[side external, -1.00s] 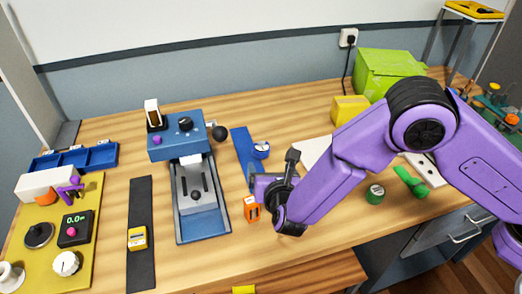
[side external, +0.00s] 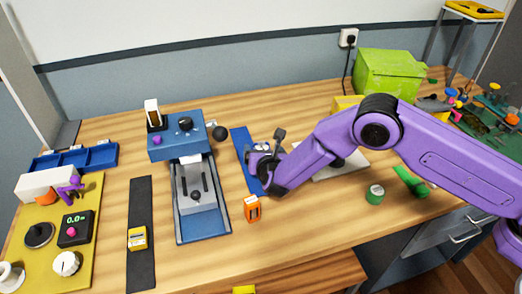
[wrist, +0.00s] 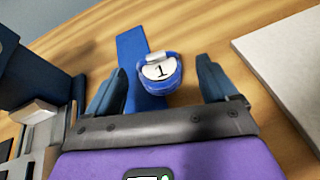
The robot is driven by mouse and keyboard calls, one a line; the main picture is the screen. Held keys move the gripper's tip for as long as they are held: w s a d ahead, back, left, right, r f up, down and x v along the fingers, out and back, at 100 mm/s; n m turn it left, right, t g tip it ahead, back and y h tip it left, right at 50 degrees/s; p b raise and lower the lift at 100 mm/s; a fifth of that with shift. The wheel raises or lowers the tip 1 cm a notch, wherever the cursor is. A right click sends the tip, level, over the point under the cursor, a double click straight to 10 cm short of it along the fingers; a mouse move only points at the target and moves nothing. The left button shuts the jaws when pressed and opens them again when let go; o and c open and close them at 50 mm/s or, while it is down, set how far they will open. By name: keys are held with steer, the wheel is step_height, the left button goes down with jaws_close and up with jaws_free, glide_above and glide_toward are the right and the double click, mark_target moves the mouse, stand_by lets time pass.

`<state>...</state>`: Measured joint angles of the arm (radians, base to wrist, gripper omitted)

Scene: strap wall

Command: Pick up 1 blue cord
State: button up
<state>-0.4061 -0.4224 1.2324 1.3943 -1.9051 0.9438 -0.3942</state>
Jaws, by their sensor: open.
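In the wrist view the strap (wrist: 132,52) carries a rounded blue buckle (wrist: 159,73) with a white face marked "1". My gripper (side external: 263,156) is low over the strap in the side view and largely hides the buckle there. In the wrist view my open gripper (wrist: 160,88) has one finger on each side of the buckle, with gaps on both sides. Nothing is held.
The blue device (side external: 190,150) stands close on the left. An orange tag (side external: 252,208) sits just in front of my gripper. A pale flat board (side external: 340,165) lies to the right, partly behind my arm. A green cylinder (side external: 375,194) is farther right.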

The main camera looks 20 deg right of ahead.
mark_target(262, 148)
steer(key=shift+x, duration=1.6)
steer(key=c, duration=1.1)
